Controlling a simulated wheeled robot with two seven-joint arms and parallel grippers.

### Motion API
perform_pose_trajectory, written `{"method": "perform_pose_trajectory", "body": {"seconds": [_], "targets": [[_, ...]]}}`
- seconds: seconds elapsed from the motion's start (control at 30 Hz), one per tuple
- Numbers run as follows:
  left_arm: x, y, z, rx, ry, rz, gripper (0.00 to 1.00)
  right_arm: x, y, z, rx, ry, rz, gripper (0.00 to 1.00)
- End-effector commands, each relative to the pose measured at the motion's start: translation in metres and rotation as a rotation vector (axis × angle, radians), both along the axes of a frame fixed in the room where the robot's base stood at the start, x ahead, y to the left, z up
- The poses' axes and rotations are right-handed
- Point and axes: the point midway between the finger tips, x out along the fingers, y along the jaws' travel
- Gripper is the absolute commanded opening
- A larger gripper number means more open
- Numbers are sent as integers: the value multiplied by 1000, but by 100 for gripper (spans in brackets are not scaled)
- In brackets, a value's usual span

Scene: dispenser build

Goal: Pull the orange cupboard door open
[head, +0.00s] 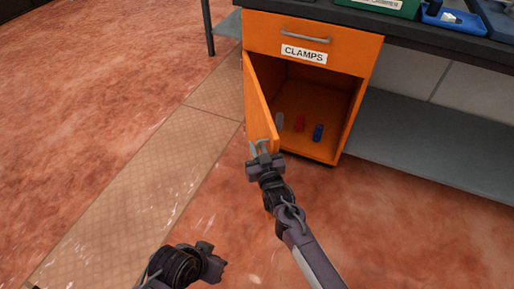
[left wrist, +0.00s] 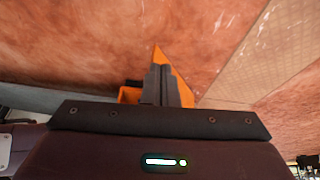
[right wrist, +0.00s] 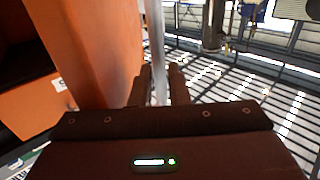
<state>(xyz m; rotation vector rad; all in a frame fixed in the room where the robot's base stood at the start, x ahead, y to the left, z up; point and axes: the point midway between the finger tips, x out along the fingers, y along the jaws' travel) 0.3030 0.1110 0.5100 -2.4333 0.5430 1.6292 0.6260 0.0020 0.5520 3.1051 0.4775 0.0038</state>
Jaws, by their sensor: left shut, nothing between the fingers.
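The orange cupboard (head: 306,75) has its orange door (head: 259,107) swung wide open, hinged at its left side. The door also fills the left of the right wrist view (right wrist: 105,50). My right gripper (head: 261,147) is at the door's free edge. In the right wrist view its fingers (right wrist: 162,88) are closed around the upright grey door handle (right wrist: 156,40). My left gripper (head: 217,262) is shut and empty, low in the head view and apart from the door. Its closed fingers (left wrist: 163,85) show in the left wrist view with orange behind them.
Inside the cupboard stand a red item (head: 300,123), a blue item (head: 318,132) and a grey item (head: 280,121). Above is a closed drawer (head: 310,40) labelled CLAMPS. A grey shelf (head: 430,150) lies to the right. The floor left of the door is clear.

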Motion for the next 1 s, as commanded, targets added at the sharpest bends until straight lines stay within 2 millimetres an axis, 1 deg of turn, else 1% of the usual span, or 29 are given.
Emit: {"method": "perform_pose_trajectory", "body": {"seconds": [0.07, 0.17, 0.27, 0.33, 0.43, 0.6, 0.7, 0.93, 1.0], "targets": [[0, 1, -1, 3, 3, -2, 0, -1, 0, -1, 0, 1, 1, 15], [-2, 2, 0, 8, 11, -1, 0, -8, -2, -1, -1, 3, 1, 15], [-3, 6, 4, 20, 32, 8, 0, -23, -7, 0, -2, 5, 1, 15], [0, 12, 7, 34, 50, 23, 0, -35, -11, 0, -2, 5, 1, 15], [-3, 17, 8, 50, 78, 31, 0, -51, -16, 0, -1, 4, 1, 15], [-5, 23, 8, 65, 106, 40, 0, -69, -22, -1, -1, 3, 0, 15], [-6, 24, 7, 69, 114, 42, 0, -73, -23, 0, 0, 1, 0, 15], [-7, 24, 7, 69, 116, 43, 0, -73, -23, -1, 0, 1, 0, 15], [-7, 24, 7, 69, 116, 43, 0, -74, -24, -1, 0, 4, 0, 6]]}}
